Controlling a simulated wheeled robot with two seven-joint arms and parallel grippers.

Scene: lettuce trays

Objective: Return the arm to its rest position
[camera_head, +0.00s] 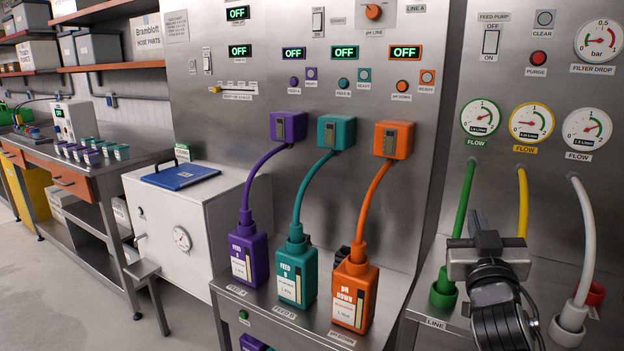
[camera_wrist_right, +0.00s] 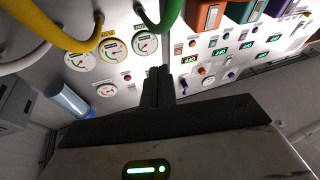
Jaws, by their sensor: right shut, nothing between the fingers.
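My right arm comes up from the bottom right of the head view. Its right gripper (camera_head: 480,222) is shut and empty, in front of the panel between the green hose (camera_head: 463,205) and the yellow hose (camera_head: 522,200). In the right wrist view the closed dark fingers of the gripper (camera_wrist_right: 158,85) point toward the panel, with nothing between them. My left gripper and left arm are not in view.
Purple (camera_head: 247,258), teal (camera_head: 297,272) and orange (camera_head: 355,292) bottles stand on a steel shelf left of my right arm. A white hose (camera_head: 584,235) hangs at its right.

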